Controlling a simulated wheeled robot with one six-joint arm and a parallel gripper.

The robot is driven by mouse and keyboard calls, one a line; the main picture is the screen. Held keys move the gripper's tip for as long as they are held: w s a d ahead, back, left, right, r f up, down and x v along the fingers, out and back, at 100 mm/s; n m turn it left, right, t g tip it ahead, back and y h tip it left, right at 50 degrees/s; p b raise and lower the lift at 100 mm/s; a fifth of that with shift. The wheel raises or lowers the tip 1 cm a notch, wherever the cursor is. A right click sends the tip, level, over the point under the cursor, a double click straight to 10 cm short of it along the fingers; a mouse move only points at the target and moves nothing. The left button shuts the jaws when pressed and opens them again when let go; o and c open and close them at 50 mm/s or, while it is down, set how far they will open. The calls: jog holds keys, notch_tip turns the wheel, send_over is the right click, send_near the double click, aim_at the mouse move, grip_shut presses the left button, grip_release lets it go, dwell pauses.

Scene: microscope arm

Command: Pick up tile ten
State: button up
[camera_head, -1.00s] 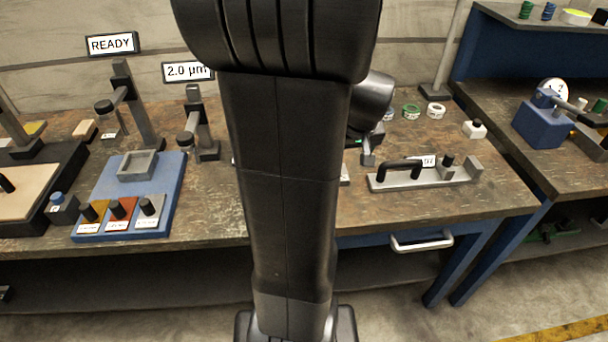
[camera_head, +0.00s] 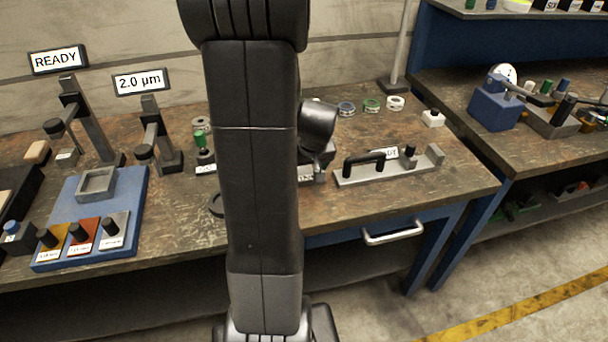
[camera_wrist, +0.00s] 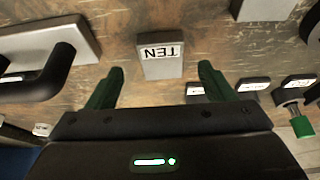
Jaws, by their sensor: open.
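Tile ten (camera_wrist: 162,66) is a small grey block marked TEN, upside down in the wrist view. It lies on the worn brown bench. My gripper (camera_wrist: 161,72) is open, its two dark green fingers on either side of the tile's near end in the picture. The tile is between the fingers but not held, and I cannot tell how far above the bench the fingertips are. In the head view my arm hides most of the gripper, and I cannot make out the tile there for certain.
A metal plate with a black handle (camera_head: 365,162) stands right of my arm, close to the tile in the wrist view. A green-knobbed piece (camera_wrist: 291,108) and small labelled blocks lie on the other side. A blue tray (camera_head: 130,195) with three knobbed tiles is at left.

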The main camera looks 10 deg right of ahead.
jog(key=shift+w+x, duration=0.2)
jog(key=shift+x, duration=0.85)
jog(key=shift+w+x, duration=0.15)
jog(key=shift+x, duration=0.95)
jog(key=shift+a+r, duration=0.1)
jog(key=shift+r, duration=0.1)
jog(key=shift+c, duration=0.2)
jog(key=c, duration=1.4)
